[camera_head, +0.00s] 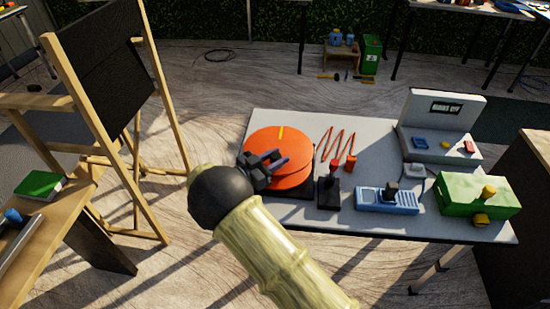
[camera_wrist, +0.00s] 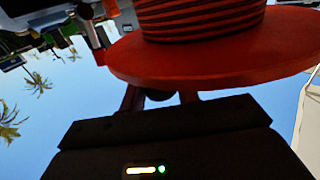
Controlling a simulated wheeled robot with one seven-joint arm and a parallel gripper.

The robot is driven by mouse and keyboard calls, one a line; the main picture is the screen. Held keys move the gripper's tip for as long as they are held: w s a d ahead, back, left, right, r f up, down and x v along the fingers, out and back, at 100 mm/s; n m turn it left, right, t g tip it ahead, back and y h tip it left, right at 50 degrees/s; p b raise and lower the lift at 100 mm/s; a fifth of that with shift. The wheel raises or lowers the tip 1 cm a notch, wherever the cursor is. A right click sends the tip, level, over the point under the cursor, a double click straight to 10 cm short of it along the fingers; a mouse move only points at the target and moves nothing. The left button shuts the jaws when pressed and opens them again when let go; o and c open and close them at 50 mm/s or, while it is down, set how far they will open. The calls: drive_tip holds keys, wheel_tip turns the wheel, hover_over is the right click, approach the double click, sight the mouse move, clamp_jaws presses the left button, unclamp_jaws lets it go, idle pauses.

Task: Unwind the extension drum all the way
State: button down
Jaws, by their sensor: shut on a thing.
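A loose orange cable (camera_head: 336,143) lies in zigzags beside the drum, ending near an orange plug (camera_head: 351,163). My gripper (camera_head: 278,160) is at the drum's near edge. In the wrist view, its fingers (camera_wrist: 160,98) are shut on a dark knob at the flange, mostly hidden.
The table's (camera_head: 285,117) back strip is clear.

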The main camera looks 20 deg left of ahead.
drive_tip(key=c, duration=1)
unclamp_jaws()
drive_tip(key=shift+c, duration=0.2)
drive_tip(key=shift+s+a, duration=0.1)
drive_tip(key=v, duration=1.7)
drive_tip(key=shift+p, duration=0.3)
drive_tip(key=shift+s, duration=0.15)
